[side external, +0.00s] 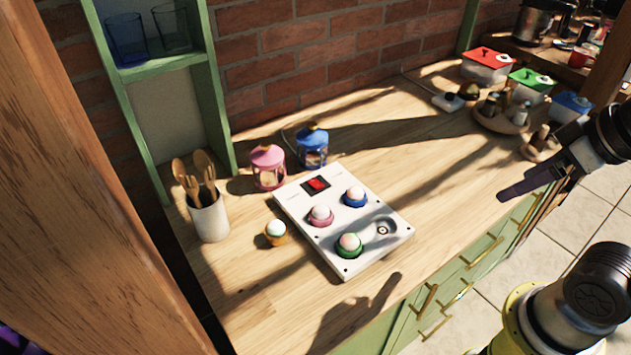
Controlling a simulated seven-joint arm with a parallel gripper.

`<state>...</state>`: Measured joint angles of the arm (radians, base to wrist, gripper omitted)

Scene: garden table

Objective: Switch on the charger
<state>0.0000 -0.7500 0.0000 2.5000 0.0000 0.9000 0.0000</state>
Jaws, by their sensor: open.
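The charger seems to be the white flat box (288,203) lying on the wooden counter. A red rocker switch (316,184) in a dark frame sits near its far end; I cannot tell which way it is set. Pale round-topped pieces in a pink ring (320,216), a blue ring (354,196) and a green ring (349,245) sit on the box. A round socket (382,230) near its right corner looks empty. My gripper (503,197) is open at the right, apart from the box, above the counter's front edge.
An orange-ringed piece (276,232) stands left of the box. A pink lantern (268,166) and a blue lantern (312,147) stand behind it. A utensil pot (208,215) is at left. Lidded boxes, including a red-lidded one (487,65), and a spice tray (500,122) are at back right.

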